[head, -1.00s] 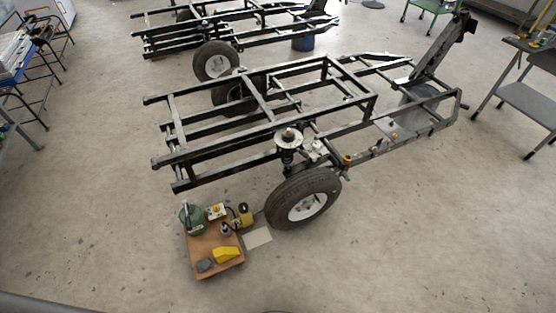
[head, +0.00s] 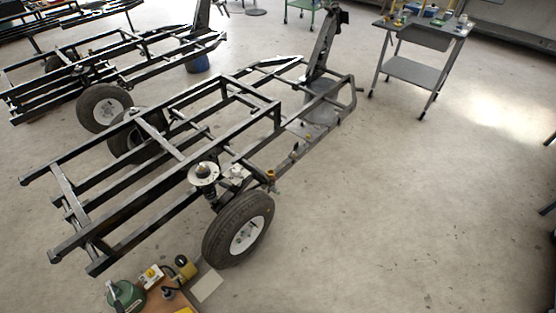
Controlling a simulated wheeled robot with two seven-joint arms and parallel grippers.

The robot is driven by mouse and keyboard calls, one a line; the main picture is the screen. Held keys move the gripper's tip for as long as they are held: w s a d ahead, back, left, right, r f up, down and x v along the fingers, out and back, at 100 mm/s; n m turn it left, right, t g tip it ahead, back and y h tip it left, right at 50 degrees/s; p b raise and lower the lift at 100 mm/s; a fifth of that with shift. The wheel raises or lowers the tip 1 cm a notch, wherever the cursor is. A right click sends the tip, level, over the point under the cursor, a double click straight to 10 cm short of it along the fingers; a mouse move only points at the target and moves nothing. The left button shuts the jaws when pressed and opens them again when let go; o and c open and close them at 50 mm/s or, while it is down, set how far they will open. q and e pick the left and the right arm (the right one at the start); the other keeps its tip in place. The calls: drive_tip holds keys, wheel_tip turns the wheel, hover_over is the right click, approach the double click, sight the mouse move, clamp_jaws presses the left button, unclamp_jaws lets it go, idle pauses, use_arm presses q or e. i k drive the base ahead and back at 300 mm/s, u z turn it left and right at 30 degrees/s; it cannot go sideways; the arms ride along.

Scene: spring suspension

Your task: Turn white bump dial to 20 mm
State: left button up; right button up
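A black chassis frame (head: 170,151) stands on the floor with a wheel (head: 238,228) at its near side. Above the wheel is a spring unit with a round pale top plate (head: 204,174). A small white part (head: 238,172) sits on the frame just right of it; it is too small to tell whether it is a dial. A white box with a yellow top part (head: 151,275) is on the brown board (head: 160,306) at the bottom edge. No dial marks can be read. Neither gripper shows.
The board is cut off by the bottom edge and carries a green round device (head: 126,296) and a yellow object (head: 185,265). A pale plate (head: 207,285) lies beside it. A second chassis (head: 120,62) stands back left, a grey trolley (head: 418,72) back right.

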sight(235, 171)
drive_tip(key=z, duration=0.45)
drive_tip(key=i, duration=1.3)
drive_tip(key=u, duration=0.45)
